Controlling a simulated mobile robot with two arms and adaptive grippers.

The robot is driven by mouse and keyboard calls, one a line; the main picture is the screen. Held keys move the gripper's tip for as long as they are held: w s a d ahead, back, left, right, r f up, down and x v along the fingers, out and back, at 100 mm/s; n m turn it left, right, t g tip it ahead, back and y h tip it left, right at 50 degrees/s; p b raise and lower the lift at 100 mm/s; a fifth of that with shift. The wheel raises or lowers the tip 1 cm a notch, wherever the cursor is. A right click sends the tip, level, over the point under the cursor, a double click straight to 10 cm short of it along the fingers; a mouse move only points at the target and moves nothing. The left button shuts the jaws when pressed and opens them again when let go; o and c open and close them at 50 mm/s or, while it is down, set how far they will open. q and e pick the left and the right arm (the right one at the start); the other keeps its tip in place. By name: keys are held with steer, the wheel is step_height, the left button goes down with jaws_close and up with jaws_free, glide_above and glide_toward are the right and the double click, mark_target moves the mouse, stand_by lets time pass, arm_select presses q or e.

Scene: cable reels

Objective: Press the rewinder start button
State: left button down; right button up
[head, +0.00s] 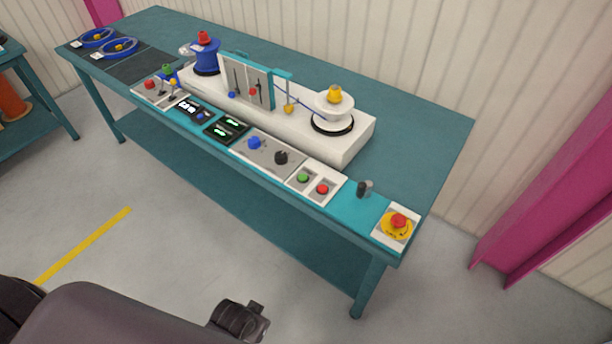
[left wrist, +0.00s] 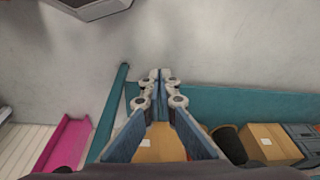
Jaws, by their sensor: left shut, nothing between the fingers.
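The rewinder (head: 345,147) is a long white unit on a teal bench, with a blue reel (head: 207,58) at its left and a white reel (head: 334,108) at its right. On the control strip at the bench's front edge, a green button (head: 304,178) sits beside a red button (head: 322,189). No lettering for either is readable. My left gripper (left wrist: 160,76) is shut and empty in the left wrist view, with floor and bench parts behind it. Its fingers do not show in the head view, so its distance to the buttons cannot be told. My right gripper is not seen.
A yellow-based red emergency stop (head: 398,222) is at the bench's right front corner. A dark lever (head: 364,188) stands up left of it. Blue and black knobs (head: 281,157) are further left. Open floor lies before the bench. A cardboard box (left wrist: 268,143) shows in the wrist view.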

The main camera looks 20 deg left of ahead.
arm_select(q)
steer(key=w+d+r+p, duration=0.1)
steer(key=w+r, duration=0.1)
steer(key=r, duration=0.3)
steer(key=w+d+r+m+t, duration=0.1)
steer(key=w+r, duration=0.2)
steer(key=r, duration=0.3)
steer(key=w+d+r+p, duration=0.1)
steer(key=w+r, duration=0.1)
steer(key=r, duration=0.3)
steer(key=w+d+r+m+t+h, duration=0.1)
steer(key=w+d+r+m, duration=0.15)
steer(key=w, duration=0.25)
steer(key=w+d+r+m+t+h+p, duration=0.1)
steer(key=w+d+r+m, duration=0.15)
steer(key=w+r, duration=0.2)
steer(key=w+d+r+m+t+h, duration=0.1)
steer(key=w+d+r, duration=0.15)
steer(key=w, duration=0.35)
step_height(320, 180, up, 4)
steer(key=m+t+y, duration=0.1)
steer(key=m+t, duration=0.1)
steer(key=m, duration=0.1)
glide_above(302, 178)
steer(key=shift+s, duration=0.1)
steer(key=shift+f, duration=0.1)
step_height(302, 178, down, 8)
steer(key=b, duration=0.7)
steer(key=shift+f+b, duration=0.3)
steer(key=shift+b, duration=0.05)
